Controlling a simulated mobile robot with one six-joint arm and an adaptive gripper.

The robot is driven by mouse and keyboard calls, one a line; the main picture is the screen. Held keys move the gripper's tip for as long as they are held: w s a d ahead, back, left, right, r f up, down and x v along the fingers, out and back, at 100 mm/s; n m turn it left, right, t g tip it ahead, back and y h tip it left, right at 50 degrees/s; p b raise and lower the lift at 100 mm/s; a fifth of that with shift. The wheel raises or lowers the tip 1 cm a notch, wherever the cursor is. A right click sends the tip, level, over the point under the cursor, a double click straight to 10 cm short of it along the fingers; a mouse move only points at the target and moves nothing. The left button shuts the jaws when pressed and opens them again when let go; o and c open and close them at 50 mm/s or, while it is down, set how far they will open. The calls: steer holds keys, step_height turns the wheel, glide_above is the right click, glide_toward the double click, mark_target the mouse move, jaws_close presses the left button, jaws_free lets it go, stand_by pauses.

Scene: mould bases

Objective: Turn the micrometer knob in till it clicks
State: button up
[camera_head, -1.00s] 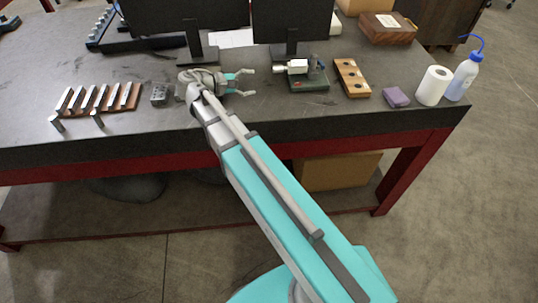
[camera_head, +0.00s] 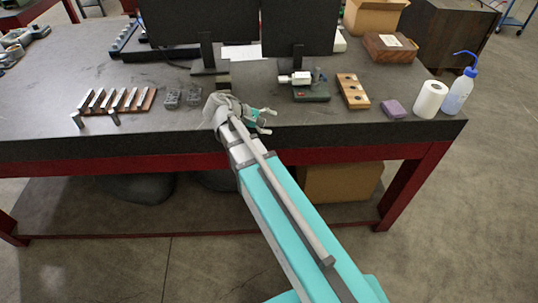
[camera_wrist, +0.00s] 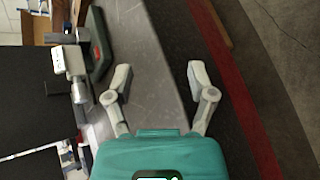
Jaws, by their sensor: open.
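The micrometer stand has a dark green base (camera_head: 311,93) and stands on the bench in front of the right monitor. Its white body (camera_head: 301,78) lies level, with the small pale knob (camera_head: 283,79) pointing left. In the wrist view the white body (camera_wrist: 72,60) and the knob (camera_wrist: 80,93) are at the left, beside the left finger and apart from it. My gripper (camera_head: 272,121) is open and empty, nearer the bench's front edge than the knob and slightly left of it. In the wrist view nothing is between its fingertips (camera_wrist: 160,76).
A wooden block with holes (camera_head: 352,91), a purple block (camera_head: 394,108), a paper roll (camera_head: 430,99) and a wash bottle (camera_head: 459,92) stand to the right. Two grey blocks (camera_head: 171,99) and a rack of metal bars (camera_head: 126,100) are left. Monitors (camera_head: 298,28) stand behind.

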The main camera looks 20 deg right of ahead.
steer(key=s+a+f+m+y, duration=0.3)
steer(key=s+f+y, duration=0.3)
steer(key=shift+s+f+y, duration=0.2)
steer(key=shift+f+y, duration=0.15)
steer(key=shift+y, duration=0.05)
stand_by(0.6)
steer(key=s+a+f+m+y, duration=0.1)
steer(key=s+a+m+y, duration=0.2)
steer(key=a+y, duration=0.1)
steer(key=shift+s+a+f+y, duration=0.25)
steer(key=shift+s+y, duration=0.1)
steer(key=shift+y, duration=0.05)
